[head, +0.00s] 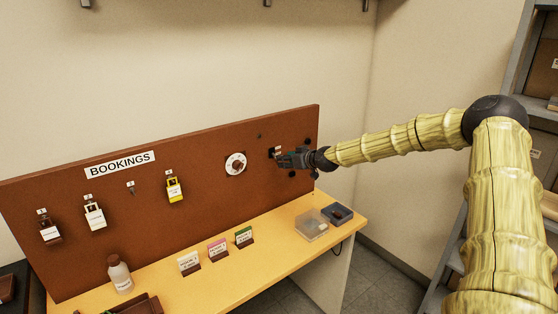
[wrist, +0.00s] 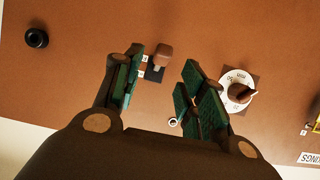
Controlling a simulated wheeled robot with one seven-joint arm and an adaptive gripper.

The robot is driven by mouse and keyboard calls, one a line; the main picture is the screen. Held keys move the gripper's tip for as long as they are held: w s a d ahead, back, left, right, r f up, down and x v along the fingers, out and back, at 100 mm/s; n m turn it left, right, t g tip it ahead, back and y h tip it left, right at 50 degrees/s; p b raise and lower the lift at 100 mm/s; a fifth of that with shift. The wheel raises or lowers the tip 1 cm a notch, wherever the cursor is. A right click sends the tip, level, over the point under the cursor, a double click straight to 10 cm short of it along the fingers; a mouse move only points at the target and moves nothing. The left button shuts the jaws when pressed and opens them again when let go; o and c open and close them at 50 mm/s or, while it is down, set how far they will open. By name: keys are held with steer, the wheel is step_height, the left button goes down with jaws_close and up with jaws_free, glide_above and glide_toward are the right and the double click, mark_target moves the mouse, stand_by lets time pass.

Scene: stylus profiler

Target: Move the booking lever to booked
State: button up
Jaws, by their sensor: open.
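The booking lever (wrist: 163,55) has a brown knob on a small dark plate with tiny white labels beside it, on the brown board. In the wrist view the knob lies between my gripper's (wrist: 161,68) green-padded fingers, with a gap on each side. The fingers are open and hold nothing. In the head view my gripper (head: 287,159) is at the board's right part, close in front of the lever's plate (head: 274,153). The lever's label text is too small to read, so its setting cannot be told.
A round white dial (wrist: 238,90) with a brown knob sits beside the lever. Black knobs (wrist: 36,37) are on the board's other side. Tags hang further left under the BOOKINGS sign (head: 120,164). The yellow shelf (head: 262,250) below carries cards, a bottle and small trays (head: 311,225).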

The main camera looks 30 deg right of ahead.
steer(key=shift+p+x, duration=0.7)
steer(key=shift+x, duration=2.45)
jaws_close()
